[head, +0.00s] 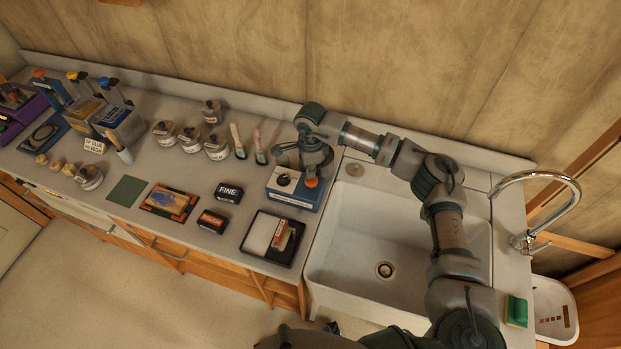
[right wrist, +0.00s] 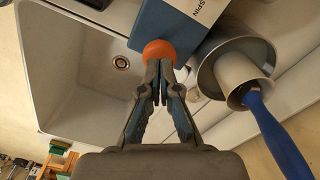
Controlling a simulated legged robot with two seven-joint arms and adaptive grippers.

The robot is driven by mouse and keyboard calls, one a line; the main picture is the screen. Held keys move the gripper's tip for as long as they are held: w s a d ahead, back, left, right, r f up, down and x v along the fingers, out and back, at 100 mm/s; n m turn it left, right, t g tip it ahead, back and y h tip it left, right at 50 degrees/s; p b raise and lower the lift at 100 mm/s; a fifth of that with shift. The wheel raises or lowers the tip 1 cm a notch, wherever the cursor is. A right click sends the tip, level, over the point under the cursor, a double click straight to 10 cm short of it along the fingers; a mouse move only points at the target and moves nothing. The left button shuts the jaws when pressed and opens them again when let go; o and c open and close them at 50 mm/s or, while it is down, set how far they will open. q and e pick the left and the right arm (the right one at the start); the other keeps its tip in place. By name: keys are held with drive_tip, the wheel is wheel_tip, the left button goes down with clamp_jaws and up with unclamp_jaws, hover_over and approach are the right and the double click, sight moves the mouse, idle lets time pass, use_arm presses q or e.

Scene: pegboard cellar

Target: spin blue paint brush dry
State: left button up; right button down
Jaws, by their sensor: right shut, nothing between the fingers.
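In the right wrist view the blue-handled paint brush (right wrist: 275,132) stands in the holder of a round metal cup (right wrist: 208,77) beside the button. Its bristles are hidden.
The white sink (head: 345,235) lies right of the spinner, with a tall faucet (head: 540,185). A green sponge (head: 516,311) lies right of the sink.

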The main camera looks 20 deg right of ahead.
sight(312, 181)
drive_tip(key=shift+d+f+b, duration=0.2)
drive_tip(key=shift+f+b, duration=0.65)
drive_tip(key=shift+f, duration=0.6)
drive_tip(key=shift+f+b, duration=0.7)
drive_tip(key=shift+f, duration=0.35)
drive_tip(key=shift+a+r+p, duration=0.1)
drive_tip(key=shift+r+p, duration=0.85)
drive_tip(key=shift+r, duration=1)
drive_tip(key=shift+f, duration=0.15)
